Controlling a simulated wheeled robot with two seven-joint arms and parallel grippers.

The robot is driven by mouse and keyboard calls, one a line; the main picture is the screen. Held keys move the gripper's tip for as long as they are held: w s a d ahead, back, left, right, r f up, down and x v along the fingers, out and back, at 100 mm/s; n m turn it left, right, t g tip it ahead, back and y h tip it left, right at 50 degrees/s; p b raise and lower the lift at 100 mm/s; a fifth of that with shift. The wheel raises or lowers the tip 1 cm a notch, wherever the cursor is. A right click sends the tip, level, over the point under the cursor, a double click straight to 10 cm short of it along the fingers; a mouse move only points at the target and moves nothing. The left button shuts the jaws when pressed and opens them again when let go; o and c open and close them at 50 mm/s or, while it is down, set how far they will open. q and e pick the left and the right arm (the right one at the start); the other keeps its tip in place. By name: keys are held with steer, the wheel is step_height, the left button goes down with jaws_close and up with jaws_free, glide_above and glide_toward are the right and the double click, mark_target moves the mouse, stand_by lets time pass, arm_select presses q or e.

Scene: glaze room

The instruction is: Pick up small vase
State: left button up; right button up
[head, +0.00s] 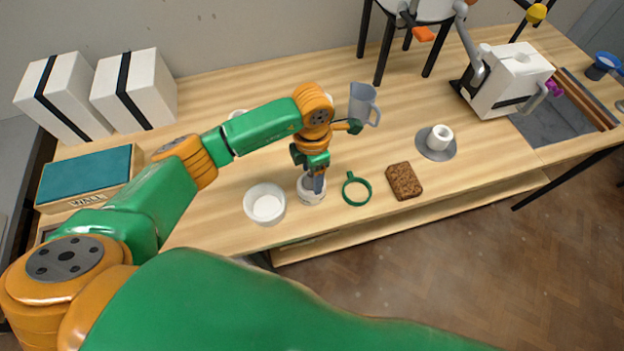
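A small white round vessel (311,196), probably the small vase, stands near the front edge of the wooden table. My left gripper (318,184) points down right over it, its fingertips at or inside its rim. The gripper covers much of the vessel, so its shape and whether the fingers touch it are unclear. The finger gap cannot be made out. My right gripper is not in view.
A white bowl (265,204) stands close left of the vessel. A blue-grey jug (362,104) stands behind. A white cup (439,138) sits on a grey saucer (424,148).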

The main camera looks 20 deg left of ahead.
arm_select(q)
steer(key=shift+s+r, duration=0.15)
steer(key=shift+s, duration=0.15)
steer(key=c, duration=0.8)
steer(key=shift+w, duration=0.15)
